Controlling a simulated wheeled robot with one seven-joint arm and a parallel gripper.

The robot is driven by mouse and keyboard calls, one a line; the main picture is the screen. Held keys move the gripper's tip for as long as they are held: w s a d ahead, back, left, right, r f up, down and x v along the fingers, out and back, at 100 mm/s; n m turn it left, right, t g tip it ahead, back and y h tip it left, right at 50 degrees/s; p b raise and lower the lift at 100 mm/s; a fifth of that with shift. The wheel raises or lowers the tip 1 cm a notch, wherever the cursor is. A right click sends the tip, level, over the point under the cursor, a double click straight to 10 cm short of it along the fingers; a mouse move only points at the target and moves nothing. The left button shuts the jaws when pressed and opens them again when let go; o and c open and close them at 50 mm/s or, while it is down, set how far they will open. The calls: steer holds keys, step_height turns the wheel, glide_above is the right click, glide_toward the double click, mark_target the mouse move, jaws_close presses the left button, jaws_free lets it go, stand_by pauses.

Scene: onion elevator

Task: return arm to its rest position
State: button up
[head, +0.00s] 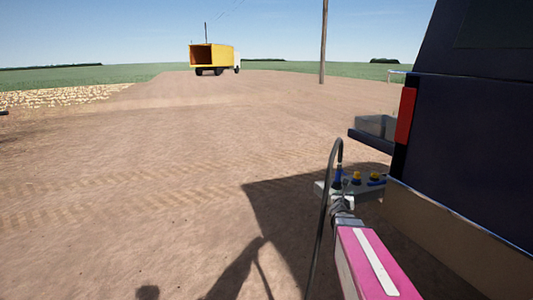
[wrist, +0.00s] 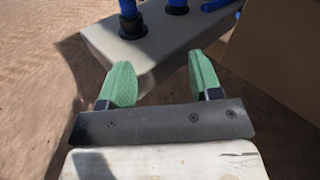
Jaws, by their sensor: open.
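My gripper is open and empty in the wrist view (wrist: 162,82), with its two green fingertips spread apart. Just beyond the fingertips is a pale box (wrist: 150,48) with blue fittings (wrist: 132,25) in black collars on its top. No fitting is between the fingers. In the head view my arm, with a pink and white link, reaches forward at the lower right, and my gripper (head: 344,208) is at the near side of the box (head: 355,191). Its fingertips are hard to make out there. The box top carries blue and yellow knobs (head: 356,177).
A dark vehicle (head: 470,130) with a red tail light (head: 405,115) stands close on the right, beside my arm. A black cable (head: 321,220) arches beside my gripper. Open dirt ground lies left. A yellow truck (head: 212,56) and a pole (head: 323,45) are far off.

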steer(key=s+a+f+n+g+y, duration=0.35)
steer(key=a+n, duration=0.35)
steer(key=n, duration=0.3)
steer(key=s+a+f+n+g+y, duration=0.25)
steer(key=a+f+n+y, duration=0.35)
steer(key=n, duration=0.5)
steer(key=s+a+f+n+g+h, duration=0.1)
steer(key=s+a+f+n+g, duration=0.1)
steer(key=s+n+g, duration=0.3)
steer(key=s+a+f+n+g+h, duration=0.1)
steer(key=s+f+n+g, duration=0.2)
steer(key=s+n, duration=0.9)
steer(key=shift+s+a+f+n+g+h, duration=0.15)
steer(key=shift+s+a+n+g+h, duration=0.25)
steer(key=shift+s+g, duration=0.65)
